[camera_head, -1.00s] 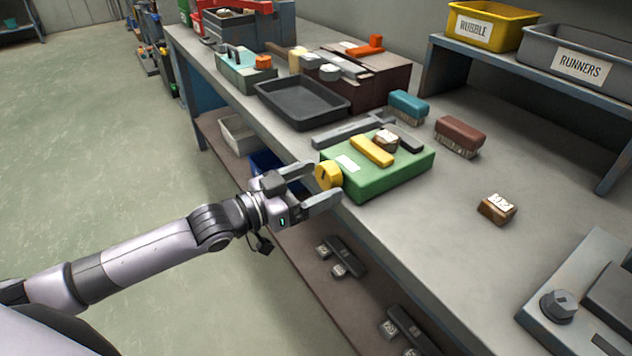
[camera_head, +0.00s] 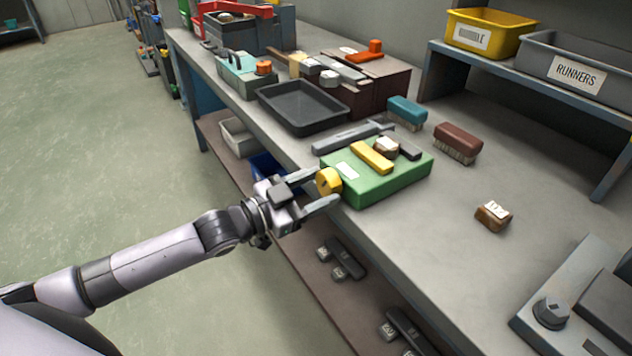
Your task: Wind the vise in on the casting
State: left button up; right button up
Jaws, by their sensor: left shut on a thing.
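The vise (camera_head: 385,186) is a green block at the bench's front edge, with a yellow bar-shaped jaw (camera_head: 371,157) and a dark jaw (camera_head: 408,149) on top. A small brown casting with a pale top (camera_head: 386,146) sits between these jaws; I cannot tell whether the yellow jaw touches it. A round yellow knob (camera_head: 328,181) sticks out of the vise's front. My left gripper (camera_head: 326,187) is shut on this knob, one finger on each side. My right gripper is not in view.
A similar brown block (camera_head: 493,215) lies on the bench to the right. A teal brush (camera_head: 407,112) and a red-brown brush (camera_head: 457,142) lie behind the vise. A black tray (camera_head: 302,106) is to the left. A grey machine (camera_head: 580,310) stands at the lower right.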

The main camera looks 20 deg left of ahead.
pick_arm(q)
jog(key=shift+m, duration=0.7)
jog(key=o, duration=1.1)
jog(key=shift+c, duration=0.2)
jog(key=shift+s+a, duration=0.1)
jog(key=shift+s, duration=0.05)
